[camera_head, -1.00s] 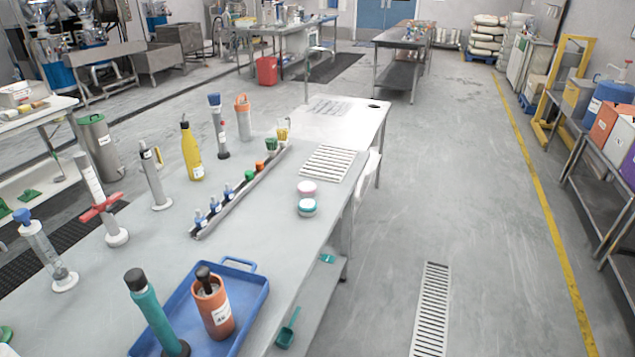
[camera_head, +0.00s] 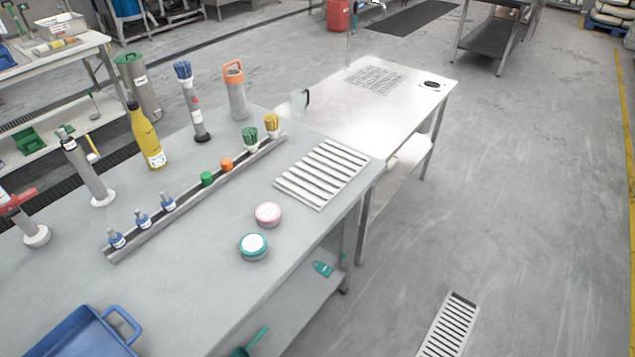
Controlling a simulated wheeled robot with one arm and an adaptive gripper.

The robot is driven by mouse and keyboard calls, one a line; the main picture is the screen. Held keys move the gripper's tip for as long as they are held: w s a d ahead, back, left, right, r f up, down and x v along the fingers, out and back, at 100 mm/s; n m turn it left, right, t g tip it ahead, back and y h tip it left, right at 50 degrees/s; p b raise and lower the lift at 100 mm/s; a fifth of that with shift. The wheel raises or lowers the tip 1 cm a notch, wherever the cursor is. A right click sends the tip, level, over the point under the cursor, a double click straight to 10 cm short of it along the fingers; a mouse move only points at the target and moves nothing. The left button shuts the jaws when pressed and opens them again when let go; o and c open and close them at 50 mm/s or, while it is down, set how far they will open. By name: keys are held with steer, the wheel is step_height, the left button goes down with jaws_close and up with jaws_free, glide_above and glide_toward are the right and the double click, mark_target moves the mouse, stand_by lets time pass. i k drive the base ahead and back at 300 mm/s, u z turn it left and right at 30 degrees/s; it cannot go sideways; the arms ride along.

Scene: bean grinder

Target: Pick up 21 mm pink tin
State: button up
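The pink tin (camera_head: 268,214) is a small round tin with a pink rim and a pale lid. It sits on the grey table (camera_head: 190,290) near its right edge. A similar teal tin (camera_head: 253,246) sits just in front of it, slightly to the left. The two look close together with a small gap. My gripper does not show in the view.
A white slatted rack (camera_head: 322,173) lies behind the tins. A rail with small bottles and caps (camera_head: 190,200) runs to their left. A blue tray (camera_head: 85,335) is at the front left. Tall bottles, including a yellow one (camera_head: 147,140), stand farther back.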

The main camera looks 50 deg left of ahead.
mark_target(268, 216)
steer(key=i, duration=1.3)
steer(key=u, duration=5)
